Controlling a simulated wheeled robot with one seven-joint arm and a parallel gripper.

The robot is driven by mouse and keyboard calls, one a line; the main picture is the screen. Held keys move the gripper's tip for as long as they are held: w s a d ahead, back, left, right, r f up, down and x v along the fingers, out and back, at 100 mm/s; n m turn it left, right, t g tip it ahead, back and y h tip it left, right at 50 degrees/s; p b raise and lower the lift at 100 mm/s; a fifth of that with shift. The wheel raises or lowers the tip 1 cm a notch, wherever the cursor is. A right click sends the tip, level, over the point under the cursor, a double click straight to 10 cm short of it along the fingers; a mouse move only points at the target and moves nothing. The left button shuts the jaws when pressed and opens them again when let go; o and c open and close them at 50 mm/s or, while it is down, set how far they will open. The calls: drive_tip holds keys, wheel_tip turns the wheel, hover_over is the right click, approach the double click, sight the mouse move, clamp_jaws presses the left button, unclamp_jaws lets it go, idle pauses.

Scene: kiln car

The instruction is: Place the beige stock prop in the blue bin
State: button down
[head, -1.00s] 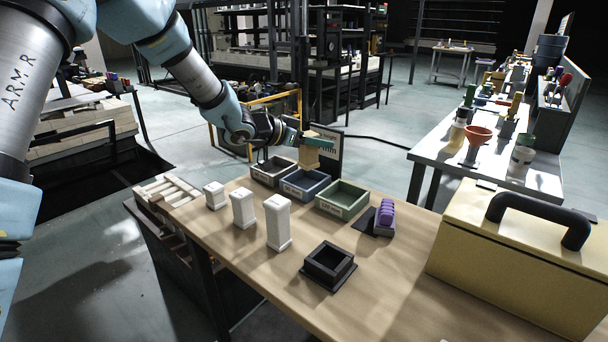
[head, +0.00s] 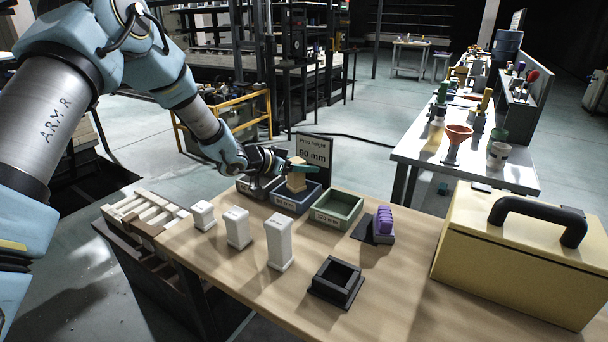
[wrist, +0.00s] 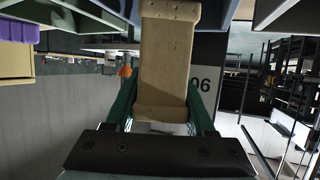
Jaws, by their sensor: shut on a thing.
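The beige stock prop (head: 296,182) is held upright between the teal fingers of my gripper (head: 303,170). It stands over the blue bin (head: 284,203), the middle of three bins in a row. Its lower end is at about the bin's rim; I cannot tell whether it touches the bin floor. In the wrist view the prop (wrist: 167,62) fills the space between the two fingers, with bin walls at the top edge of the picture.
A grey bin (head: 247,192) is left of the blue bin and a green bin (head: 333,219) right of it. A sign (head: 314,152) reading 90 mm stands behind. White props (head: 279,240), a black square frame (head: 336,283), a purple piece (head: 384,219) and a yellow case (head: 515,262) share the bench.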

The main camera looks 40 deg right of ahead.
drive_tip(key=shift+f, duration=1.45)
drive_tip(key=shift+f, duration=0.1)
drive_tip(key=shift+f, duration=0.15)
drive_tip(key=shift+c, duration=1.2)
unclamp_jaws()
